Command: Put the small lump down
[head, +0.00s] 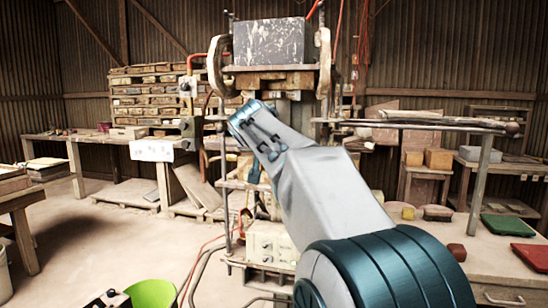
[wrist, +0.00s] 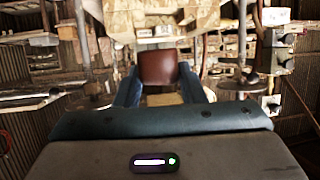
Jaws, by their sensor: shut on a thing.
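My gripper (wrist: 158,78) is shut on a small reddish-brown lump (wrist: 158,66). The lump sits between the two blue fingers in the wrist view, its flat face toward the camera. In the head view my arm reaches up and forward to the press (head: 268,42), and my wrist hangs in front of the press frame. The lump cannot be made out clearly there. In the wrist view a pale wooden part of the press (wrist: 190,15) lies beyond the lump. Whether the lump touches anything besides the fingers cannot be told.
The bench at right holds a green tray (head: 507,228), a red tray (head: 532,256), a dark red block (head: 457,252) and a brown brush-like block (head: 437,213). A wooden bench (head: 100,137) stands at left. A bright green rounded object (head: 152,293) is at the bottom. Floor at left is open.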

